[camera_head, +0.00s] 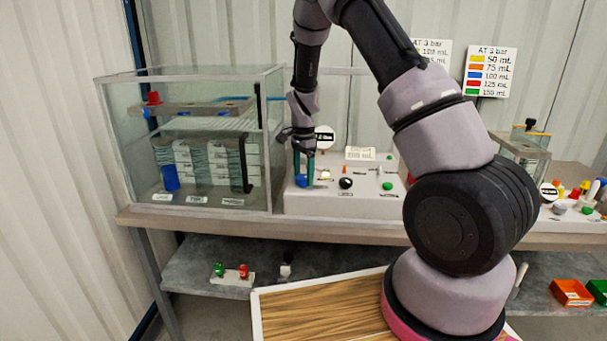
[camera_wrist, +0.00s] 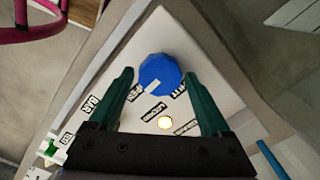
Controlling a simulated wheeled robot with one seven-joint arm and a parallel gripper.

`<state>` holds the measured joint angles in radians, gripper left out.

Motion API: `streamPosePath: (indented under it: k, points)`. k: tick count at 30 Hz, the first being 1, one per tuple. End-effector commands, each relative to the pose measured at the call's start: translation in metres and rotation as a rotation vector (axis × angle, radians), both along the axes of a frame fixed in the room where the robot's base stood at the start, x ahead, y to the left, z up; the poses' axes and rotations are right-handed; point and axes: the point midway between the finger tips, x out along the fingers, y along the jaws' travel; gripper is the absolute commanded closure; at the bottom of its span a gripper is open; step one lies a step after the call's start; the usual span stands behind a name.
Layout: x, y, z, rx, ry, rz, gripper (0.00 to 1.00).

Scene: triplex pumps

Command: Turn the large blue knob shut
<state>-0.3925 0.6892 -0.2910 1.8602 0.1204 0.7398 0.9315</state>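The large blue knob (camera_wrist: 160,70) is a faceted round knob on the white panel, with a white mark on its lower side in the wrist view. In the head view the knob (camera_head: 301,181) sits at the left of the white console, just below my fingers. My gripper (camera_wrist: 159,76) is open. Its two green fingers stand apart, one on each side of the knob in the wrist view, with gaps visible on both sides. In the head view my gripper (camera_head: 305,176) points down over the knob. I cannot tell exactly how far the fingertips reach down beside it.
A black knob (camera_head: 345,183) and a green knob (camera_head: 387,186) stand to the right on the white console (camera_head: 330,205). A glass tank (camera_head: 120,150) stands close on the left.

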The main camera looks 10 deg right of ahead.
Motion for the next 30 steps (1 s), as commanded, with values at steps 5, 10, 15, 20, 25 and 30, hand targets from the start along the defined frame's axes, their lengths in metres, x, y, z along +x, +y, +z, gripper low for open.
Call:
streamPosePath:
  k: [5, 10, 15, 20, 25, 30]
  points:
    - [0.0000, -0.0001, 0.0003, 0.000, 0.000, 0.000, 0.90]
    - [0.0002, -0.0002, 0.0004, 0.000, 0.000, 0.007, 0.90]
    - [0.0002, -0.0003, 0.0006, 0.000, -0.001, 0.049, 0.90]
    - [0.0003, -0.0007, 0.0008, 0.000, -0.001, 0.138, 0.90]
    - [0.0004, -0.0008, 0.0010, 0.000, -0.001, 0.278, 0.90]
    - [0.0006, -0.0006, 0.0011, 0.001, -0.002, 0.440, 0.90]
